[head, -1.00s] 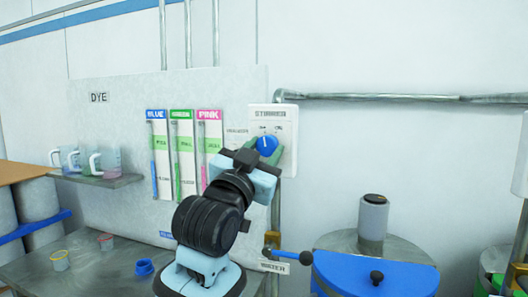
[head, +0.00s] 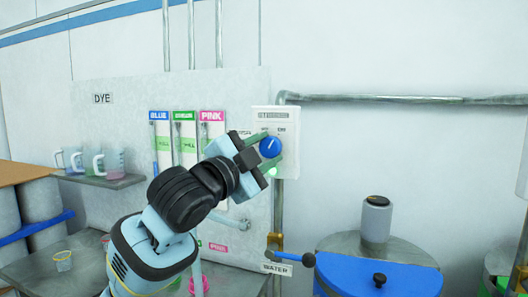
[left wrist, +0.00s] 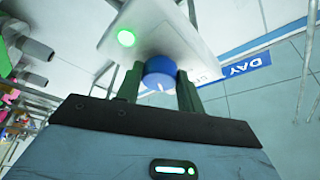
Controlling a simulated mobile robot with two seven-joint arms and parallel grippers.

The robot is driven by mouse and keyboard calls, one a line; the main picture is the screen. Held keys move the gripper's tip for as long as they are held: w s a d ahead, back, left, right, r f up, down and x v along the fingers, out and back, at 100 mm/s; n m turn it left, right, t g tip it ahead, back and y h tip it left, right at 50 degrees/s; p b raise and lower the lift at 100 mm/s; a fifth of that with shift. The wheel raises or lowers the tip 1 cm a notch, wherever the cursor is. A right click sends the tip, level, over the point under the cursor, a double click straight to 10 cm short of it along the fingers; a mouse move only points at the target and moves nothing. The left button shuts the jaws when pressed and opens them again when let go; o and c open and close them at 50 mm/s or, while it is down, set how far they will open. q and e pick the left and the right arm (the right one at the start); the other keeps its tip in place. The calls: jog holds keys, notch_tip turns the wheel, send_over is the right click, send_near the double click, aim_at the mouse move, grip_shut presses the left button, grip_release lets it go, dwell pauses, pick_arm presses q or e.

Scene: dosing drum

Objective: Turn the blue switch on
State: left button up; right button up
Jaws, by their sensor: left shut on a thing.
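The blue switch (head: 270,147) is a round knob on a white stirrer plate (head: 290,165) on the wall. Its white pointer mark leans to the upper right in the head view. My left gripper (head: 264,152) is shut on the knob, with one finger on each side. In the left wrist view the knob (left wrist: 158,68) sits between the two dark green fingers. A round lamp (left wrist: 126,38) on the plate glows green, and it also shows below the knob in the head view (head: 272,172). My right gripper is not in view.
A wall panel with blue, green and pink dye gauges (head: 186,140) is left of the plate. Jugs stand on a shelf (head: 110,181) at the left. A drum with a blue lid (head: 345,275) and a water lever (head: 290,257) are below right.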

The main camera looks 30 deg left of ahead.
pick_arm(q)
jog(key=shift+r, duration=0.1)
dwell(0.4)
jog(key=o, duration=0.9)
jog(key=shift+o, duration=0.4)
